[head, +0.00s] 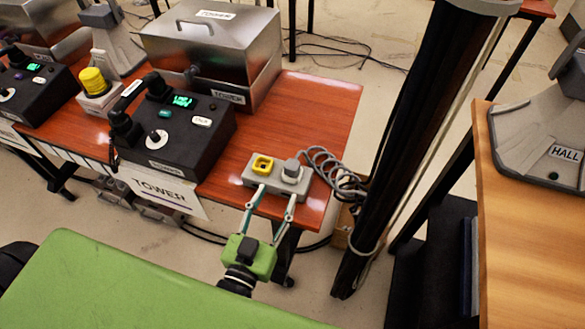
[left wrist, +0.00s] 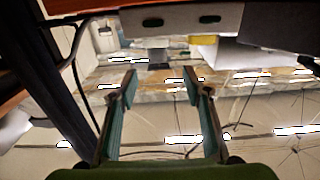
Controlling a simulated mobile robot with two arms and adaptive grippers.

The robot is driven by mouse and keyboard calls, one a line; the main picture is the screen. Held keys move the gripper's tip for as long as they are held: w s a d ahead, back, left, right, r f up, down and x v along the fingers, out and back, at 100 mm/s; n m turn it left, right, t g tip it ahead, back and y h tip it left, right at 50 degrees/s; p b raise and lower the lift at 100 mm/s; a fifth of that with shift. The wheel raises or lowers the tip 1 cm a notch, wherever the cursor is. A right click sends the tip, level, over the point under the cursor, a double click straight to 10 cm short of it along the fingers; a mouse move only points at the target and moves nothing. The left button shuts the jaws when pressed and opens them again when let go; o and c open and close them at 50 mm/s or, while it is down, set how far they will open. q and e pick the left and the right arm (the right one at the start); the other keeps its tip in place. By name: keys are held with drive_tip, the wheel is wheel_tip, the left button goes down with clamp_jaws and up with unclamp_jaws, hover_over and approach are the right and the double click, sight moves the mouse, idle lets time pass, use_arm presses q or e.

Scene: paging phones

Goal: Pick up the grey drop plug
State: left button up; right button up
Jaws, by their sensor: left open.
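The grey drop plug (head: 292,170) sits upright on the right half of a light grey socket box (head: 249,178) at the front right of the red-brown table. A grey cable runs from it to the right. A yellow square socket (head: 262,164) is on the box's left half. My left gripper (head: 275,195) is open, its two thin fingers reaching up to the box's front side, with the plug above and beyond the right fingertip. In the left wrist view the open fingers (left wrist: 158,80) have nothing between them; a grey slotted edge (left wrist: 180,20) crosses the top. My right gripper is not shown.
The table (head: 317,105) also bears a black TOWER phone console (head: 180,147), a metal TOWER case (head: 213,50) and a yellow button (head: 93,81). A coiled grey cable (head: 340,178) hangs over the right edge. A wooden table with a grey HALL unit (head: 540,140) is at right.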

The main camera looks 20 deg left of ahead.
sight(290, 170)
use_arm(q)
drive_tip(key=w, duration=0.5)
drive_tip(key=shift+w+d, duration=0.15)
drive_tip(key=shift+w, duration=0.2)
drive_tip(key=shift+w+r+p, duration=0.15)
drive_tip(key=shift+w+p, duration=0.2)
drive_tip(key=shift+p, duration=0.05)
drive_tip(key=w, duration=0.2)
drive_tip(key=w+p, duration=0.1)
drive_tip(key=shift+w+d+r, duration=0.2)
drive_tip(key=shift+w+d, duration=0.1)
drive_tip(key=shift+w+f, duration=0.1)
drive_tip(key=shift+w, duration=0.35)
drive_tip(key=c, duration=1.2)
